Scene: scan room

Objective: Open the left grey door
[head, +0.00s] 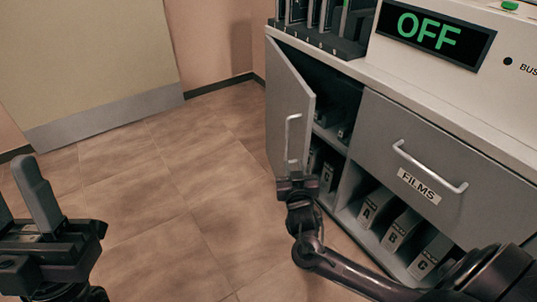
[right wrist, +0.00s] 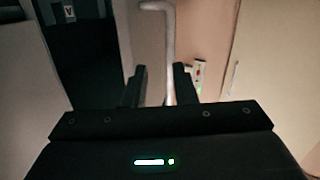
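The left grey door (head: 283,110) of the cabinet stands ajar, swung out to the left, with the dark interior showing beside it. Its silver bar handle (head: 290,140) is upright on the door's face. My right gripper (head: 295,172) is at the lower end of this handle. In the right wrist view the handle (right wrist: 170,50) runs down between the two fingers of the right gripper (right wrist: 160,75). The fingers are apart, with a gap on the left of the bar. My left gripper (head: 20,190) is open and empty at the left edge, far from the door.
Right of the opening is a grey drawer (head: 430,170) marked FILMS. Below it, several lettered boxes (head: 402,230) stand on an open shelf. A dark rack (head: 320,25) and an OFF display (head: 432,30) are on top. The tiled floor (head: 170,190) left of the door is clear.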

